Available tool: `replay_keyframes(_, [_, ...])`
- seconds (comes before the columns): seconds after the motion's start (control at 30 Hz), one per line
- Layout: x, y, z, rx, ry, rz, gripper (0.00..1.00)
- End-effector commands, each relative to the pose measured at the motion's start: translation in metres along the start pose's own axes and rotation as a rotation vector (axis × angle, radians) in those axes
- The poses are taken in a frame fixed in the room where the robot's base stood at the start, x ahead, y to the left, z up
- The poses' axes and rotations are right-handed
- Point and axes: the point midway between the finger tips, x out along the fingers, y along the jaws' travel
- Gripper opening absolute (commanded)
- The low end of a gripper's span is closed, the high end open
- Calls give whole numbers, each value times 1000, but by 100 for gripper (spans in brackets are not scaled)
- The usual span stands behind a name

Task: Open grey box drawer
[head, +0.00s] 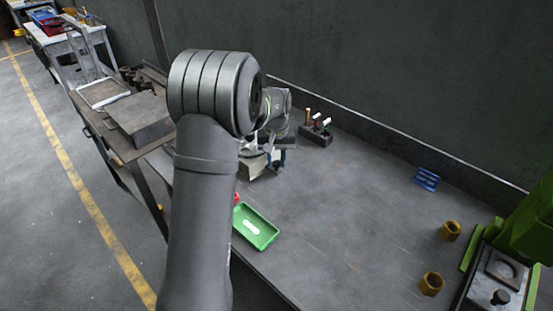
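A grey box (140,116) sits on the dark bench at the left, just left of my arm. No drawer front or handle can be made out on it. My gripper (274,158) is at the end of my arm, low over the grey table, to the right of this box. My arm hides part of the gripper, and its fingers are too small to tell open from shut. A pale, blocky thing (252,166) shows beside the gripper, partly hidden by the arm. I cannot tell what it is or whether the gripper touches it.
A green tray (254,228) lies on the table (335,210). Brass nuts (431,284) and a green press (527,225) stand at right. The table's middle is clear; a wall runs behind.

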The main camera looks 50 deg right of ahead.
Motion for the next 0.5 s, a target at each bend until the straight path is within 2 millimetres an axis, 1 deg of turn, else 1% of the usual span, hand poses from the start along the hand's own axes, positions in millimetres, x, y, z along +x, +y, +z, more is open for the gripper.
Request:
replay_keyframes(0.17, [0,0,0,0,0,0,0])
replay_keyframes(0.27, [-1,7,6,3,0,0,0])
replay_keyframes(0.37, [-1,23,22,6,0,0,0])
replay_keyframes(0.5, [-1,49,48,6,0,1,0])
